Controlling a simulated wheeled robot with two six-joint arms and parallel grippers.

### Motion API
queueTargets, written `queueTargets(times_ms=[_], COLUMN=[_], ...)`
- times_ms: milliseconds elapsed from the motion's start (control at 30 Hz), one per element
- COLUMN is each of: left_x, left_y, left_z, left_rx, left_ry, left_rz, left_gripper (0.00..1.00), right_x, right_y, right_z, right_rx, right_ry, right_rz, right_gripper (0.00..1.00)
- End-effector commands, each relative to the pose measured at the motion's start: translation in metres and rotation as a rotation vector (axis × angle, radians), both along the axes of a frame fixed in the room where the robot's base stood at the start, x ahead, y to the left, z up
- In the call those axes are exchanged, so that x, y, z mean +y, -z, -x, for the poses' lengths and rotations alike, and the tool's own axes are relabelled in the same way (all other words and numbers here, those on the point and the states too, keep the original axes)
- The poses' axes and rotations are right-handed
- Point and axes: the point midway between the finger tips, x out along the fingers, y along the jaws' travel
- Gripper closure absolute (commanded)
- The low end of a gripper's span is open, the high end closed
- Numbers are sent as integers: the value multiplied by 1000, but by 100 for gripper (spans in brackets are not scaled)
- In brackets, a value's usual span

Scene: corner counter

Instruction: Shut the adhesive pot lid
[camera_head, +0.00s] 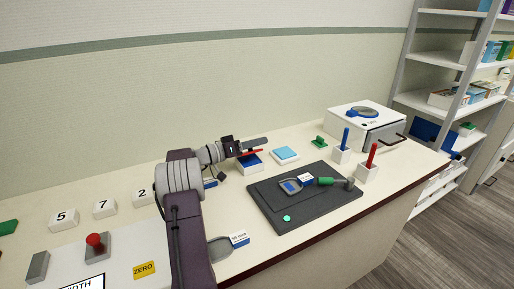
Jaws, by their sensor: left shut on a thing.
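My left gripper (257,146) reaches over the counter from the left, its fingers pointing right. It is shut at a thin red piece (256,152), which looks like a raised lid and is mostly hidden by the fingers. Directly below is a small blue and white container (251,164), probably the adhesive pot. The gripper covers part of it, so I cannot tell whether the red piece touches its rim or how far it is tilted. My right gripper is not in view.
A light-blue pad (285,153) lies just right of the container. A dark mat (318,207) with tools is in front. White holders with a blue handle (345,139) and a red handle (371,155) stand right, before a white box (352,119). Number blocks (103,208) are left.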

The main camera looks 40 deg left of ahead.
Motion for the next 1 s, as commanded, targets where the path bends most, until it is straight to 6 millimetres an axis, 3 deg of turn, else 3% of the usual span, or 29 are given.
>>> queueTargets(times_ms=[333,367,433,767,1000], left_x=[0,0,0,2,25], left_y=[0,0,0,0,0], left_z=[0,0,0,3,46], left_rx=[1,1,1,0,0], left_ry=[1,1,1,-1,-4], left_rz=[-2,-2,-2,-1,0], left_gripper=[100,66,50,50,50], right_x=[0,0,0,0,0], right_y=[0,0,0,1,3], right_z=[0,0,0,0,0], right_rx=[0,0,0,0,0], right_ry=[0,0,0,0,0], right_rz=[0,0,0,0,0], right_gripper=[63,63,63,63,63])
